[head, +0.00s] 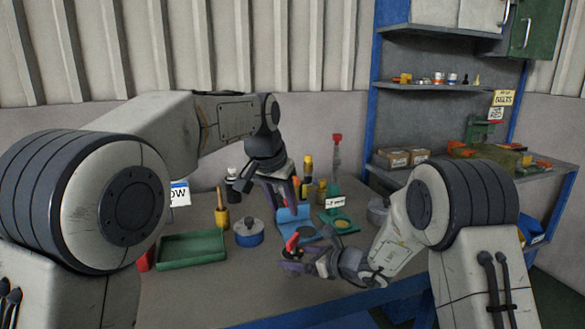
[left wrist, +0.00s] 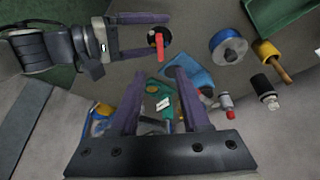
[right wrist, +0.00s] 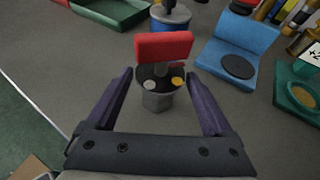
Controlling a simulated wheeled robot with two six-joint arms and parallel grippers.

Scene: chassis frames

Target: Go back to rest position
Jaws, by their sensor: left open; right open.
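My left gripper (head: 292,208) is open and empty, pointing down above the bench by the blue stand (head: 296,222). Its purple fingers also show in the left wrist view (left wrist: 156,80), with nothing between them. My right gripper (head: 290,257) is open, low over the front of the bench. The left wrist view shows this red piece (left wrist: 159,46) at the right gripper's open fingers. I cannot tell whether they touch it.
A green tray (head: 192,249), a blue-sided round tin (head: 249,234) and a yellow-handled tool (head: 222,215) stand left of the grippers. A green stand (head: 340,222) and several bottles are behind.

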